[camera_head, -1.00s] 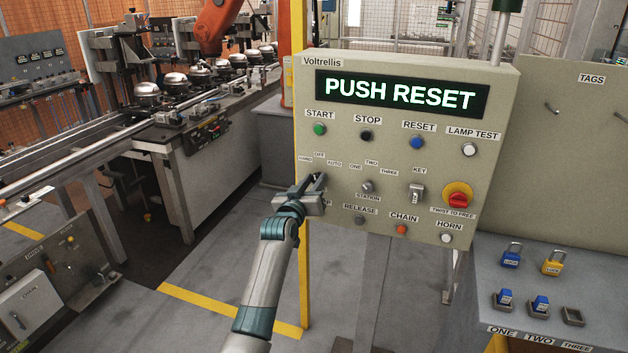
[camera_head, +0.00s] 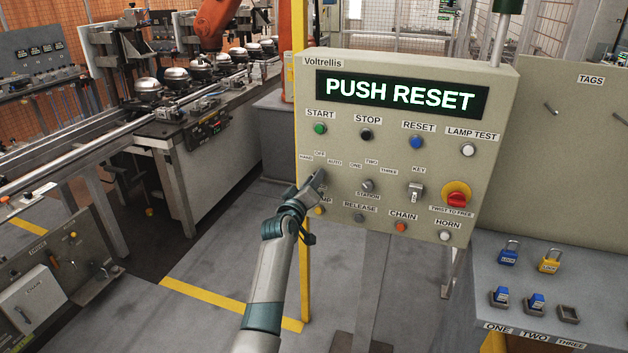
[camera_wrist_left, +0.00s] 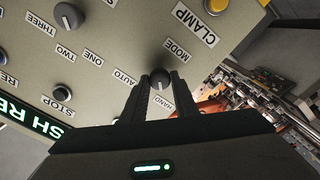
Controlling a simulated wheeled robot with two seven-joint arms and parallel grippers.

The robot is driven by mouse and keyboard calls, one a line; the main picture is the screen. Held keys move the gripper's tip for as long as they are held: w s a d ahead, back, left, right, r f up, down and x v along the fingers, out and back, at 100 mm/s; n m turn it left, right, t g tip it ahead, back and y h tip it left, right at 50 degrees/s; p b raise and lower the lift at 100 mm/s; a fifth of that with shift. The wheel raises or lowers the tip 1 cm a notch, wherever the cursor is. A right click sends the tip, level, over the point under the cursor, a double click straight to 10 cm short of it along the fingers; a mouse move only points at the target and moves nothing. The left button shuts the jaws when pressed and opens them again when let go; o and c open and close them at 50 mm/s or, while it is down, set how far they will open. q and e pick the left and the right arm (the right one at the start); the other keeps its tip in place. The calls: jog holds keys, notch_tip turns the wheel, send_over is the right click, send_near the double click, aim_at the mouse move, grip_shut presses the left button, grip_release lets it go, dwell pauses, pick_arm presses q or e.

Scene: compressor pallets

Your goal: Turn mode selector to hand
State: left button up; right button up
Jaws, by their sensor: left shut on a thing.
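The mode selector is a dark round knob (camera_wrist_left: 160,77) beside the MODE label in the left wrist view. The HAND label (camera_wrist_left: 160,101) shows between my fingers, and the AUTO label (camera_wrist_left: 125,77) is to the left. A pale mark on the knob's lower side appears to face the HAND label, though its exact angle is hard to tell. My left gripper (camera_wrist_left: 158,88) is shut on the knob, one finger on each side. In the head view my left gripper (camera_head: 317,182) hides the knob at the panel's left side. My right gripper is not in view.
The control panel (camera_head: 400,130) reads PUSH RESET on its display (camera_head: 400,93). The station knob (camera_head: 367,186), key switch (camera_head: 415,191) and red stop knob (camera_head: 457,199) are to the right. The clamp button (camera_head: 320,211) sits just below my gripper.

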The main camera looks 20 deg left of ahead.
pick_arm(q)
jog(key=o, duration=1)
jog(key=shift+s, duration=0.15)
jog(key=shift+s+a+b, duration=0.2)
jog(key=shift+s+b, duration=0.65)
jog(key=shift+s, duration=3.45)
jog(key=shift+s+a+b, duration=0.15)
jog(key=shift+s+b, duration=0.7)
jog(key=shift+s, duration=3.45)
